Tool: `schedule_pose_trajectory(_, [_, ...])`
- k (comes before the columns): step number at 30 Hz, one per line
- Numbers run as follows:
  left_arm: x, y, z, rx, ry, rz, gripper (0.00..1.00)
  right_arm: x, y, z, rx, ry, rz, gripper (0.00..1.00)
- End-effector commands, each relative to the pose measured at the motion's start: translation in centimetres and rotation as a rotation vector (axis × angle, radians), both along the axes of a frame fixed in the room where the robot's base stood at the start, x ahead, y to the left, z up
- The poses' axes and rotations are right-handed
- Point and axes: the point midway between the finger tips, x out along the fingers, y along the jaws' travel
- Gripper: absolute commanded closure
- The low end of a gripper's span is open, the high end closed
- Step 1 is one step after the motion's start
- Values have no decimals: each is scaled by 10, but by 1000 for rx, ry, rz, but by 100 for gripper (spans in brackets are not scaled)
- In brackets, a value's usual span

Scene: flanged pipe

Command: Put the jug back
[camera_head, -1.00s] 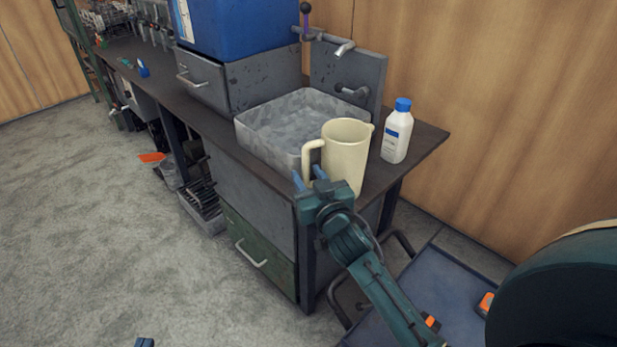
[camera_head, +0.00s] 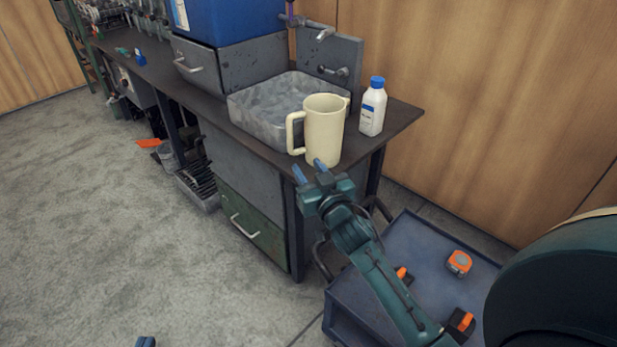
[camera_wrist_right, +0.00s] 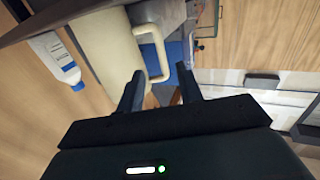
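The cream jug (camera_head: 324,128) stands upright on the dark bench (camera_head: 400,122) near its front corner, beside the sink. Its handle faces left in the head view. In the right wrist view the jug (camera_wrist_right: 103,45) and its looped handle lie just ahead of the fingers. My right gripper (camera_head: 309,168) is open and empty, in front of and below the handle; its fingers show apart in the wrist view (camera_wrist_right: 160,90). Only blue tips of my left gripper (camera_head: 145,342) show at the bottom edge, so its opening is unclear.
The grey sink (camera_head: 262,128) is left of the jug, with a tap (camera_head: 322,33) behind. A white bottle with a blue cap (camera_head: 372,108) stands right of the jug. A blue-grey cart (camera_head: 420,240) carrying an orange tape measure (camera_head: 459,262) stands below.

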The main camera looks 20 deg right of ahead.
Motion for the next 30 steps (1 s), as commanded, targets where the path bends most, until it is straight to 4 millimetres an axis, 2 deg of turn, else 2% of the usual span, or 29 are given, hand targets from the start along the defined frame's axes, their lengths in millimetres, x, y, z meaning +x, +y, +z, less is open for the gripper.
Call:
schedule_pose_trajectory(5, [0,0,0,0,2,1,100,-6,3,-3,-7,7,9,64])
schedule_pose_trajectory(8, [0,0,0,0,3,1,100,-32,19,-15,-34,39,49,64])
schedule_pose_trajectory(11, [0,0,0,0,3,1,100,-80,47,-30,-76,92,129,64])
schedule_pose_trajectory(12, [0,0,-1,0,3,1,100,-102,60,-34,-91,115,166,64])
schedule_pose_trajectory(15, [0,0,-1,1,4,1,100,-154,91,-36,-115,162,260,64])
schedule_pose_trajectory(18, [0,-1,-2,1,6,0,100,-197,114,-31,-121,197,338,64])
schedule_pose_trajectory(21, [-1,-1,-3,2,7,0,100,-226,129,-24,-121,216,390,64])
schedule_pose_trajectory(24, [-1,-1,-3,1,8,-1,100,-239,136,-20,-122,225,414,64])
schedule_pose_trajectory(30, [-1,-1,-3,0,7,-1,100,-241,137,-18,-122,225,419,64])
